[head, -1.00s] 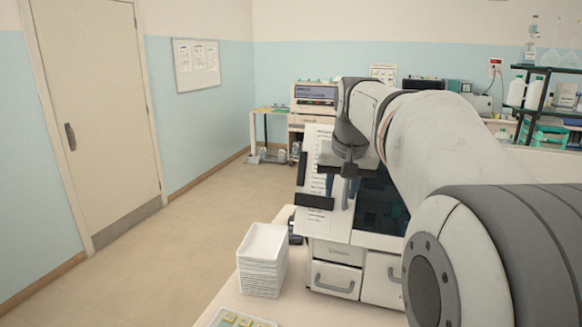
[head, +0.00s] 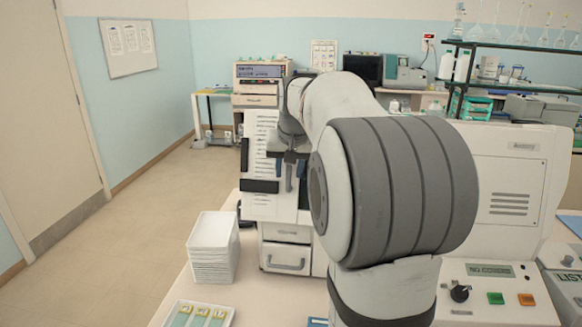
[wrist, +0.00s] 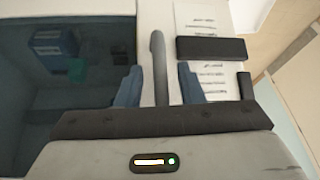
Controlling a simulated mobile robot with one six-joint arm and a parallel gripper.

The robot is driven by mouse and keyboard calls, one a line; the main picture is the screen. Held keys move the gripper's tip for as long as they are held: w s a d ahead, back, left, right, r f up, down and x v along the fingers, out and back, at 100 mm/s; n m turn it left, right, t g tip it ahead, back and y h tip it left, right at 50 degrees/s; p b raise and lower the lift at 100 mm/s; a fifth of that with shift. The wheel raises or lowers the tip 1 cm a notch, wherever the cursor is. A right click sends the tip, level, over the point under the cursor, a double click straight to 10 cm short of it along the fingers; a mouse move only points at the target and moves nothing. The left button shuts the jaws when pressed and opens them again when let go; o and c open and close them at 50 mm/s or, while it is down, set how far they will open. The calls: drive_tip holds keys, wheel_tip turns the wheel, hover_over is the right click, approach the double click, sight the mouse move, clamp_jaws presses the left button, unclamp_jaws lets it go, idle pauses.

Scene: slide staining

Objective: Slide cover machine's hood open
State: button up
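My gripper (wrist: 159,70) is open in the wrist view. Its two blue fingers stand one on each side of an upright grey handle bar (wrist: 158,50), with a visible gap on both sides. The handle is on a pale frame beside the machine hood's dark window (wrist: 50,90); blue and green shapes show dimly through the window. In the head view my gripper (head: 290,160) points down at the machine's pale front (head: 262,205). My arm hides most of the hood there. I see no raised gap under the hood.
A stack of white trays (head: 213,245) and a tray with labelled slides (head: 190,306) are left of the machine. A panel reading "NO COVERS" (head: 490,270) with a knob and buttons is at the right. Open floor (head: 130,215) lies left.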

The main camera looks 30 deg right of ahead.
clamp_jaws()
idle(0.5)
